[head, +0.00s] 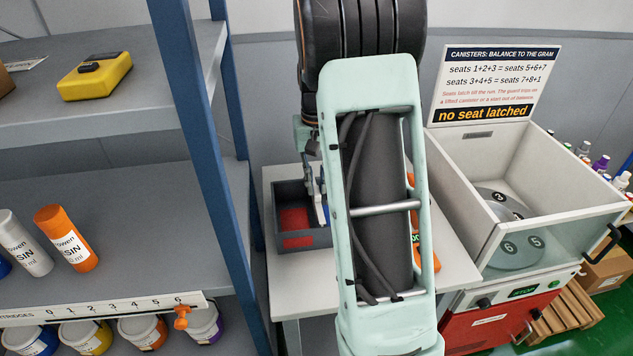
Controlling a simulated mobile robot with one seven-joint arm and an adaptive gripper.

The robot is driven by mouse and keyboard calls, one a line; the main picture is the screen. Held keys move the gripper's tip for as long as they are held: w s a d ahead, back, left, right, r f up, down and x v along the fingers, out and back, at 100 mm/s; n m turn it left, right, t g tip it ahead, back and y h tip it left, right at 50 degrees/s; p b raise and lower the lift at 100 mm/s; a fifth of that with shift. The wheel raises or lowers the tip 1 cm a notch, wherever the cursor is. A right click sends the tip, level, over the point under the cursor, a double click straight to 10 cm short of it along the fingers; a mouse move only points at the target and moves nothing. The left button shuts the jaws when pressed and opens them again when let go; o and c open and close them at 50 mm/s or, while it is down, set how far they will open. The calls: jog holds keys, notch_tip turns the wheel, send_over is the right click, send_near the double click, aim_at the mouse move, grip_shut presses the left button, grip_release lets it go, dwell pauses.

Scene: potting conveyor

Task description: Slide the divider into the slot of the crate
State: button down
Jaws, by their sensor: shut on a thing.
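A small dark grey crate (284,192) with red inside and a red patch on its near wall stands on a white table. My gripper (319,190) is at the crate's right part, pointing down, and partly hidden behind my pale green arm link. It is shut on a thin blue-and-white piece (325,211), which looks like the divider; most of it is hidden. The crate's slot cannot be made out, nor whether the piece is in it or above it. The crate's right end is hidden by my arm.
Left of the table stands a shelf with a blue post (197,120), a yellow device (95,76) and canisters (66,238). On the right is an open white machine (462,180) with a numbered disc. An orange object (427,255) lies on the table (296,275), partly hidden.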

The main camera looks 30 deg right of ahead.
jog(key=shift+f, duration=0.4)
jog(key=c, duration=1.8)
grip_release()
jog(key=shift+c, duration=0.2)
jog(key=shift+r, duration=0.1)
notch_tip(320, 180, up, 12)
